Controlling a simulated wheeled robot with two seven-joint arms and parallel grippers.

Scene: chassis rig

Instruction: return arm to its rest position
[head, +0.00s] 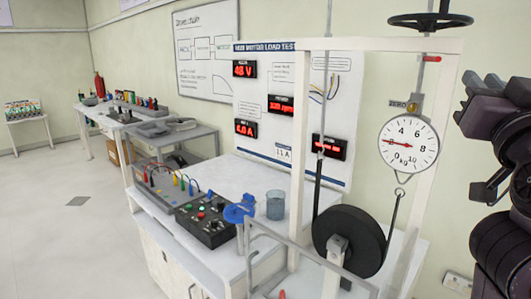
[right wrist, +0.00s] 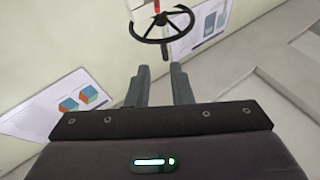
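My right gripper (right wrist: 160,80) shows in the right wrist view with its two grey fingers apart and nothing between them. The black handwheel (right wrist: 163,27) is beyond the fingertips in that view, with a visible gap. In the head view, dark parts of my right arm stand at the right edge, to the right of the round dial scale (head: 408,145) and the rig's white frame (head: 445,95). I see no contact between the arm and the rig. The handwheel is also at the top of the head view (head: 430,21). My left gripper is not in view.
A black wheel (head: 348,238) hangs low in the white frame. The bench (head: 245,178) holds a control box (head: 207,222), a blue clamp-like part (head: 239,209) and a grey beaker (head: 275,204). The display board (head: 265,110) stands behind. Open floor (head: 70,235) lies at left.

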